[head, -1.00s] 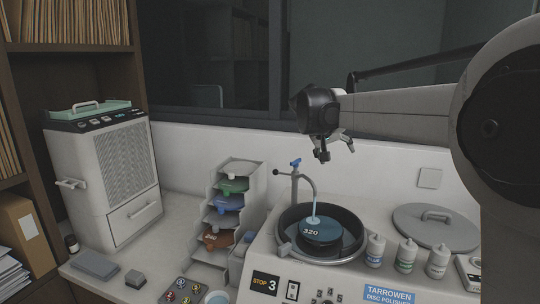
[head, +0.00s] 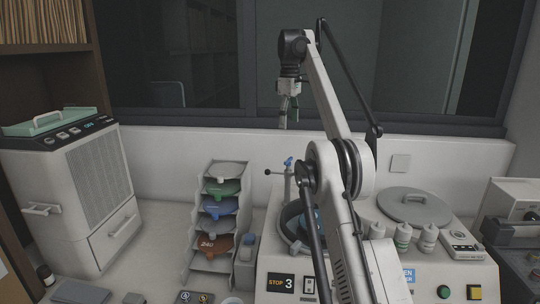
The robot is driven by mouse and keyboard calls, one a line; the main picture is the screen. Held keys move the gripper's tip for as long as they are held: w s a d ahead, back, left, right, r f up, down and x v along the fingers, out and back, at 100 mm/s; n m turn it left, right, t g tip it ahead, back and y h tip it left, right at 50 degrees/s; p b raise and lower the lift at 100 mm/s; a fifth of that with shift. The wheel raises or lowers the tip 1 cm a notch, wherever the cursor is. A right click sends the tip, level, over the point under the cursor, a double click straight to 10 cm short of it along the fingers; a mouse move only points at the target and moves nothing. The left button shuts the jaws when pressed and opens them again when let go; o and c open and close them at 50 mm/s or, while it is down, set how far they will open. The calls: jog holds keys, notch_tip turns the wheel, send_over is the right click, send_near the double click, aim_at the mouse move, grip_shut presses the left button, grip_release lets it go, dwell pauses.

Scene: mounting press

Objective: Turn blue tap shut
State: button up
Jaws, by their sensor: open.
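The blue tap (head: 289,161) sits on top of a thin upright pipe at the back left of the disc polisher (head: 272,262). My gripper (head: 283,124) hangs pointing down in front of the dark window, above the tap in the picture and apart from it. It is open and holds nothing. The polisher's round dark bowl (head: 289,226) is partly covered by my arm. A bit of blue shows inside it. My arm hides the spout, so I cannot tell whether water runs.
A stepped rack (head: 213,215) with coloured trays stands left of the polisher, beside a large grey cabinet (head: 100,170). The wall (head: 450,160) behind is mostly bare.

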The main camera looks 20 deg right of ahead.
jog(key=b, duration=0.5)
send_over(288, 159)
jog(key=shift+d+f, duration=0.15)
jog(key=shift+f, duration=6.75)
jog(key=c, duration=1.2)
jog(key=shift+o, duration=0.2)
